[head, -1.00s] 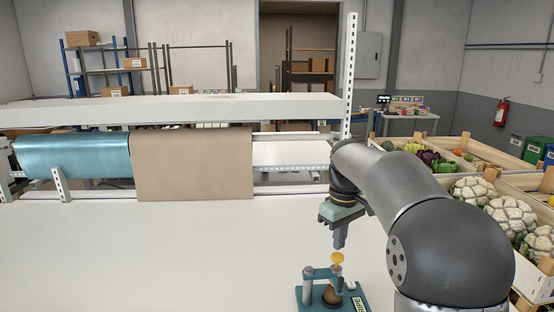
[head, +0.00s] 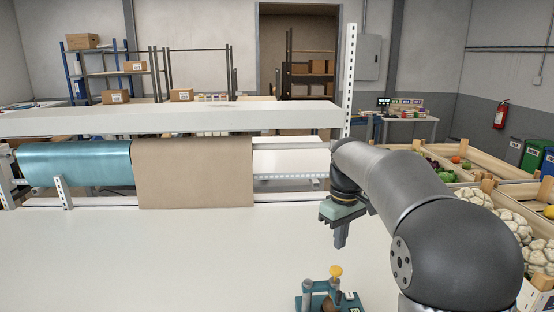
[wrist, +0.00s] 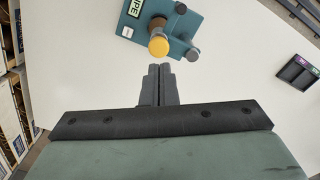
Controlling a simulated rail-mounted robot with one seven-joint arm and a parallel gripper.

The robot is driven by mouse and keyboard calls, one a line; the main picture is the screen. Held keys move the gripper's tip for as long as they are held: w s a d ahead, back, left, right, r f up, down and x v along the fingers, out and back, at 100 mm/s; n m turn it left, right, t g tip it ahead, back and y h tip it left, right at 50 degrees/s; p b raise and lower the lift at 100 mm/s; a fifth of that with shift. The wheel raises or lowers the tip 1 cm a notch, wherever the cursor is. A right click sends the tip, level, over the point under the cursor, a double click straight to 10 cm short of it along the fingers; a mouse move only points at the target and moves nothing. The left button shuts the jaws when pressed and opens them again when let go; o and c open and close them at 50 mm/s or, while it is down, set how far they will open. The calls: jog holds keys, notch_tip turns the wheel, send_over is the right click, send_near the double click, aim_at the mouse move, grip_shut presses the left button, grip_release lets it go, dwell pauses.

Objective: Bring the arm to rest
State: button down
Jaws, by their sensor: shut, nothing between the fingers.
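My gripper (head: 340,240) hangs fingers-down over the white table (head: 200,260), at the end of my bent arm. In the wrist view the two fingers (wrist: 159,84) are together with nothing between them. A teal fixture (head: 322,303) with posts and a yellow knob (head: 336,271) stands on the table below the gripper, partly cut off by the lower edge of the head view. In the wrist view the fixture (wrist: 195,20) lies just beyond the fingertips, with the yellow knob (wrist: 159,46) apart from them.
A teal roll (head: 75,163) and a brown kraft paper sheet (head: 195,173) sit on a rack at the table's back, below a white shelf (head: 170,118). Wooden crates (head: 477,178) of vegetables stand at right. A small dark box (wrist: 297,73) shows in the wrist view. The table's left is clear.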

jog(key=s+f+m+b, duration=0.1)
jog(key=s+f, duration=0.3)
jog(key=s, duration=0.6)
jog(key=s+f+m+b, duration=0.1)
jog(key=s+f+m, duration=0.2)
jog(key=s, duration=0.7)
jog(key=s+f+m+t+b, duration=0.1)
jog(key=s+f+m, duration=0.1)
jog(key=s+f, duration=0.5)
jog(key=s, duration=0.3)
jog(key=shift+m, duration=0.4)
